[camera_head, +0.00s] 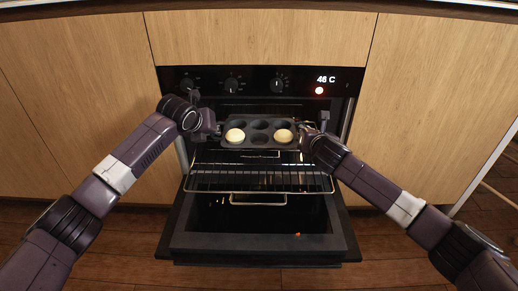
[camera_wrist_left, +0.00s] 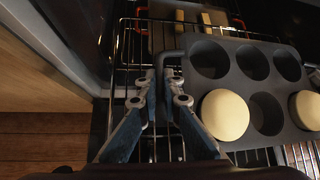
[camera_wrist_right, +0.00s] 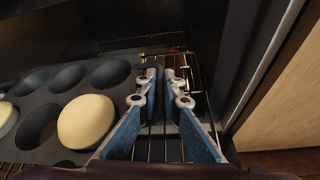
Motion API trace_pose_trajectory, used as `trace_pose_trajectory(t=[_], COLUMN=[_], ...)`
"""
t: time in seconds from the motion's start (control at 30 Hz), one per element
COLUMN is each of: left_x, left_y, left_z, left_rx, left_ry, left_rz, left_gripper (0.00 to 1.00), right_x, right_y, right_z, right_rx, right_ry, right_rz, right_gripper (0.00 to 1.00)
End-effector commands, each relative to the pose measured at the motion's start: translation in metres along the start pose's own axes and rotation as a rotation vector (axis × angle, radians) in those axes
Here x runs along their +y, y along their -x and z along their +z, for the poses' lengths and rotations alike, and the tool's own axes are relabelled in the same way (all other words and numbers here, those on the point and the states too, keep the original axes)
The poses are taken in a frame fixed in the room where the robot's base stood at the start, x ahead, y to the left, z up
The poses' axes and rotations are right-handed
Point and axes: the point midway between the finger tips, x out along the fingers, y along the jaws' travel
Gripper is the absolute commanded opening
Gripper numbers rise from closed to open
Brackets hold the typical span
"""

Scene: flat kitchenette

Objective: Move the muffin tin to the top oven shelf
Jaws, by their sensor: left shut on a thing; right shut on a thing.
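The dark muffin tin (camera_head: 259,143) is at the mouth of the open oven, in the middle of the head view. It has six cups, and a pale round piece sits in each of the two front corner cups. My left gripper (camera_wrist_left: 160,72) is shut on the handle at the tin's left end. My right gripper (camera_wrist_right: 160,68) is shut on the handle at its right end. The tin looks about level. An oven rack shows under and behind it; whether the tin touches that rack I cannot tell.
The oven door (camera_head: 258,246) is folded down. A wire rack (camera_head: 258,181) sticks out over it, lower than the tin. Deeper in the oven, the left wrist view shows a tray with red handles (camera_wrist_left: 253,66) holding yellowish pieces. Wooden cabinet fronts (camera_head: 75,80) flank the oven.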

Motion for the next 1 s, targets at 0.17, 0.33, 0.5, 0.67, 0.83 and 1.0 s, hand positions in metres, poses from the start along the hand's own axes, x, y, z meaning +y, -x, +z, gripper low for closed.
trace_pose_trajectory(t=[0.17,0.33,0.5,0.67,0.83,1.0], left_x=[0.002,0.002,0.003,0.004,0.006,0.008], left_y=[0.001,0.0,-0.004,-0.009,-0.016,-0.022], left_z=[0.002,0.0,-0.003,-0.008,-0.015,-0.022], left_rx=[-0.002,-0.001,-0.001,-0.001,-0.001,-0.001], left_ry=[0.001,0.001,0.001,0.001,0.001,0.001], left_rz=[0.003,0.003,0.003,0.003,0.003,0.003], left_gripper=[0.0,0.0,0.0,0.0,0.0,0.0], right_x=[-0.002,-0.002,-0.003,-0.005,-0.007,-0.009], right_y=[0.0,-0.001,-0.002,-0.005,-0.009,-0.012], right_z=[0.002,0.001,-0.004,-0.011,-0.02,-0.028], right_rx=[-0.002,-0.002,-0.002,-0.002,-0.002,-0.002], right_ry=[0.0,0.0,0.0,0.0,0.0,0.0], right_rz=[-0.004,-0.004,-0.004,-0.004,-0.004,-0.004], right_gripper=[0.0,0.0,0.0,0.0,0.0,0.0])
